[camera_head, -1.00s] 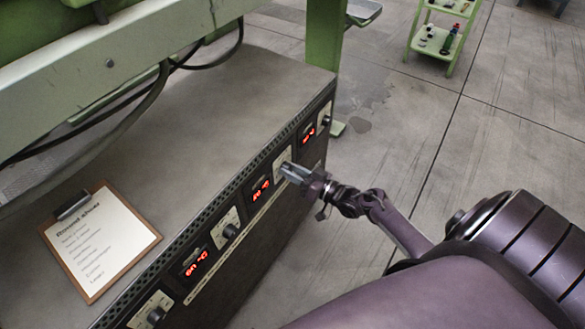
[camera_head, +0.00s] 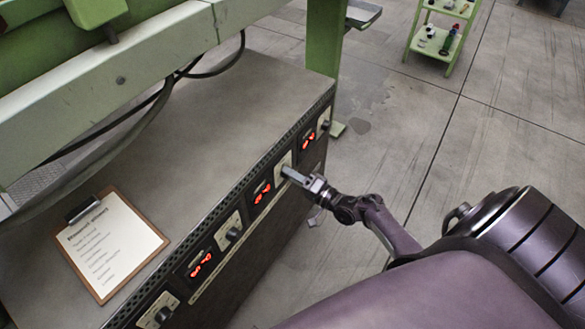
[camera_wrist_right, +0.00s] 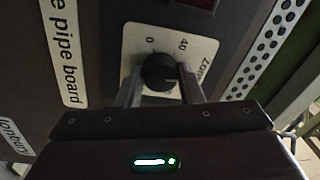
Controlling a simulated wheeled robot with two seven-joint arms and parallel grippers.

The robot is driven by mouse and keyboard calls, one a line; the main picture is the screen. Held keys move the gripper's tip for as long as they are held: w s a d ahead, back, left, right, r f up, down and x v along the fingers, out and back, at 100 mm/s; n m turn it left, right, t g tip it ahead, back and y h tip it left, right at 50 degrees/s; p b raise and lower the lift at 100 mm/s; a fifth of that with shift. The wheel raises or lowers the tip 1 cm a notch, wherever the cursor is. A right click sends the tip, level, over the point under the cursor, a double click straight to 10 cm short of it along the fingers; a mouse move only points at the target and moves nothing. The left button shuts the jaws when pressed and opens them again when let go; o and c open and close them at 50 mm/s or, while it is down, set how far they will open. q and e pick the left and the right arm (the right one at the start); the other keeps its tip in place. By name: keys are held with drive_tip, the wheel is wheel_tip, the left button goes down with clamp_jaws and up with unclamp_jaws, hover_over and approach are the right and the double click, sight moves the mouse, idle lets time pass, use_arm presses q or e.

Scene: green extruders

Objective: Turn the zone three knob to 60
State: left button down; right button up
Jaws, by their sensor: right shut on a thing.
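My right gripper (camera_head: 286,172) reaches from the right to a pale dial plate (camera_head: 284,160) on the front of the control cabinet. In the right wrist view, my right gripper (camera_wrist_right: 160,86) is shut on a round black knob (camera_wrist_right: 157,68), with one finger on each side. The pale plate (camera_wrist_right: 185,28) around the knob shows "0" and "40" and a cut-off word starting "Zon"; the zone number is not readable. In the head view the fingers hide this knob. My left gripper is out of view.
Other knobs (camera_head: 233,234) and red displays (camera_head: 201,264) line the cabinet front; the digits are too blurred to read. A clipboard (camera_head: 150,250) lies on the cabinet top. A green cart (camera_head: 437,45) stands at the back right. The floor right of the cabinet is clear.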

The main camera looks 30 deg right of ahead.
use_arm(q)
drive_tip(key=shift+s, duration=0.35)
use_arm(e)
drive_tip(key=shift+m, duration=0.5)
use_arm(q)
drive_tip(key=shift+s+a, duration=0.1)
use_arm(e)
drive_tip(key=o, duration=1)
drive_tip(key=shift+c, duration=0.2)
drive_tip(key=shift+s, duration=0.1)
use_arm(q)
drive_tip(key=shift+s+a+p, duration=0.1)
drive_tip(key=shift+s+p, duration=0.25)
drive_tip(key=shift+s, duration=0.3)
use_arm(e)
drive_tip(key=v, duration=0.7)
drive_tip(key=shift+s, duration=0.35)
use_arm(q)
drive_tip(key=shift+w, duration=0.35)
use_arm(e)
drive_tip(key=shift+d, duration=0.1)
